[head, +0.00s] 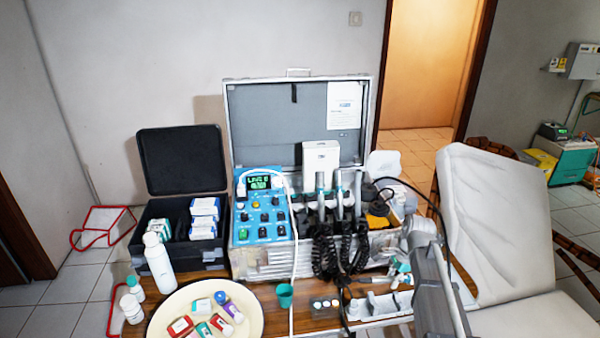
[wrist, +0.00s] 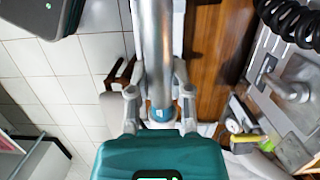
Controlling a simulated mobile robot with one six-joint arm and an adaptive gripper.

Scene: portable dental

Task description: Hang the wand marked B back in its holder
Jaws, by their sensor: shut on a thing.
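In the wrist view my gripper (wrist: 161,80) is shut on a silver wand (wrist: 152,35) with a blue band near its lower end. The wand runs lengthwise between the fingers and out of the top of the picture. Its letter cannot be read. In the head view my arm reaches in at the lower right; the gripper and held wand are hard to make out there. Several wands (head: 339,195) stand upright in the holder row at the front right of the open case (head: 300,100), with black coiled hoses hanging below. No letters are readable on them.
The blue control panel (head: 262,215) stands left of the wands. A round cream tray (head: 250,322) with small boxes, a green cup (head: 285,295) and a white bottle (head: 158,263) are in front. A white dental chair (head: 495,215) stands to the right. A thin black cable loops between case and chair.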

